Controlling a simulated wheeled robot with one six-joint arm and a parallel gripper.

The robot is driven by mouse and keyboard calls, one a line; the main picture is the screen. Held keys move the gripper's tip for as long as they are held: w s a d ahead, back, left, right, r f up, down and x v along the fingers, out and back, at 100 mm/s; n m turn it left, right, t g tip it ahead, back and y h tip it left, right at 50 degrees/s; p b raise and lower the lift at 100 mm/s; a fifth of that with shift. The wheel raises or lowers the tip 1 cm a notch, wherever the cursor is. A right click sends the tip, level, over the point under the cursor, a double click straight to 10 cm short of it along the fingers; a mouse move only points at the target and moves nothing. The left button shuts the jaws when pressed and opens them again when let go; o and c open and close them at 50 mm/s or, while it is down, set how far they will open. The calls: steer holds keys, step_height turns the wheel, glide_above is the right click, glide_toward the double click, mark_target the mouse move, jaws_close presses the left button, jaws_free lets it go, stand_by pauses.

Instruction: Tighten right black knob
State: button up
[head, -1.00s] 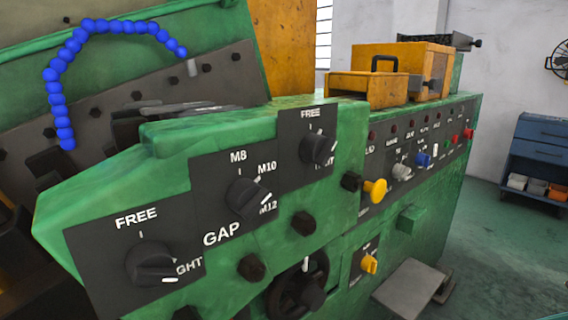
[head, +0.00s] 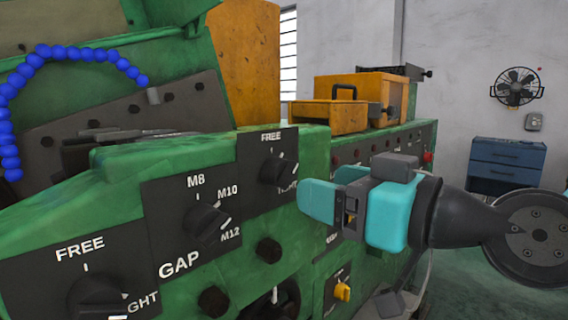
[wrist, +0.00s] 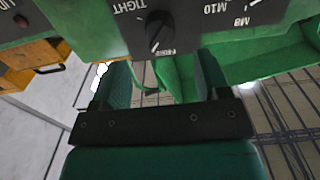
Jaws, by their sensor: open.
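The right black knob (head: 279,169) sits on a dark plate marked FREE and TIGHT on the green machine's sloped front. In the wrist view the knob (wrist: 158,32) appears upside down at top centre, beyond and between the fingers. My gripper (head: 328,192) has teal fingers and is to the right of the knob in the head view, apart from it. In the wrist view my gripper (wrist: 162,78) is open, with nothing between its fingers. The knob's exact setting is hard to tell.
A middle knob (head: 207,221) marked M8, M10 and M12 and a left FREE knob (head: 95,297) are on the same front. Black bolts (head: 268,249) and a yellow knob (head: 342,292) are below. Orange boxes (head: 362,92) stand behind.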

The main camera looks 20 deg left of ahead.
mark_target(291, 177)
steer(key=p+x, duration=0.1)
steer(key=x, duration=0.7)
steer(key=shift+p, duration=0.35)
steer(key=c, duration=0.9)
